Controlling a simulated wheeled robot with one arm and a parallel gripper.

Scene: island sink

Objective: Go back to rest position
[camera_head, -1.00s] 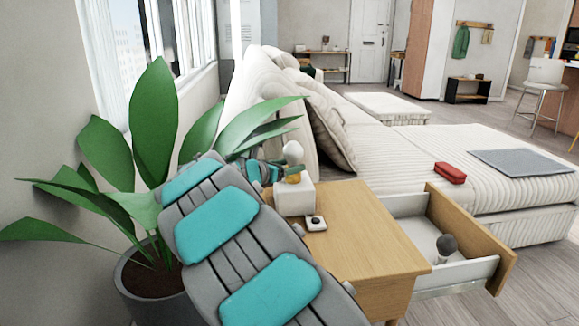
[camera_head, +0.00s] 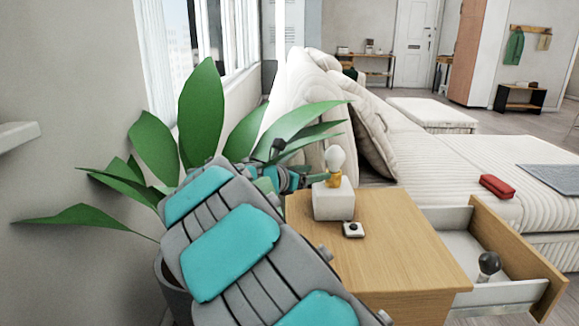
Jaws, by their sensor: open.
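My gripper (camera_head: 312,179) is small and far off, at the end of my grey and teal arm. It is open, and its tips are just left of the lamp's yellow socket (camera_head: 333,179). I cannot tell whether they touch it. A pale bulb (camera_head: 336,158) stands upright in the socket, on the white cube lamp base (camera_head: 334,201). The lamp is on the wooden side table (camera_head: 395,250). My forearm hides the table's near left side and part of the plant.
A leafy plant (camera_head: 201,105) crowds my arm on the left, near the window. The drawer (camera_head: 540,260) is open with a dark bulb (camera_head: 489,262) inside. A small white switch box (camera_head: 353,230) is on the table. The sofa (camera_head: 450,160) stands behind, with a red case (camera_head: 497,186) on it.

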